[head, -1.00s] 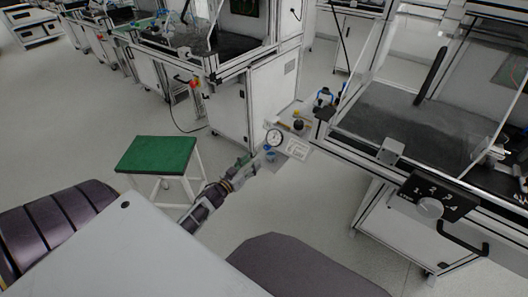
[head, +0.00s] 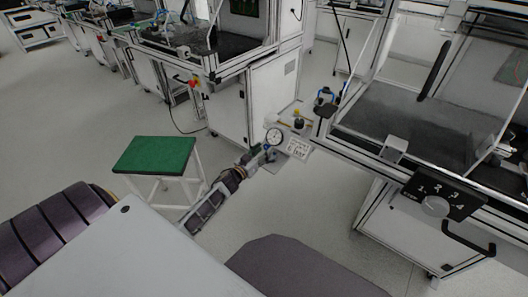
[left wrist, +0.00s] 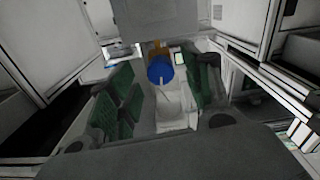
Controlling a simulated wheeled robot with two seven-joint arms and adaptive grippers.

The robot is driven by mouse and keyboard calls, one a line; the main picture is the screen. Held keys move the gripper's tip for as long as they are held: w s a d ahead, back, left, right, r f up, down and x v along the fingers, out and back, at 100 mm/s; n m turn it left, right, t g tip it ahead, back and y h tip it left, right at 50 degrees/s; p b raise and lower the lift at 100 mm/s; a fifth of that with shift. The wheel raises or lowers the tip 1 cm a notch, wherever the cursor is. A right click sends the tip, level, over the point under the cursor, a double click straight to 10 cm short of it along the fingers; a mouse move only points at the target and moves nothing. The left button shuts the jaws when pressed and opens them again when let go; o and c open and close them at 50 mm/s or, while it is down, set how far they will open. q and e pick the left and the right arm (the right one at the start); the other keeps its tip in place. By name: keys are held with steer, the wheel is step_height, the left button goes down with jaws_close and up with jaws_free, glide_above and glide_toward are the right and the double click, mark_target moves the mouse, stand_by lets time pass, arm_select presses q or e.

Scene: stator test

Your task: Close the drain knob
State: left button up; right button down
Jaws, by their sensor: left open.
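A blue round knob (left wrist: 160,69) shows in the left wrist view, between the two green-padded fingers of my left gripper (left wrist: 164,92). The fingers are spread, with gaps on both sides of the knob. In the head view my left gripper (head: 258,158) is at the small panel with the round gauge (head: 274,136), just below the gauge, and it largely hides the knob there. Which knob is the drain knob cannot be read from a label. My right gripper is not in view.
A black knob (head: 298,124) on a yellow part sits behind the gauge, beside a white label plate (head: 297,148). A green-topped stool (head: 155,155) stands left of my arm.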

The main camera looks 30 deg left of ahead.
arm_select(q)
steer(key=shift+w, duration=0.55)
steer(key=shift+c, duration=0.2)
steer(key=c, duration=1)
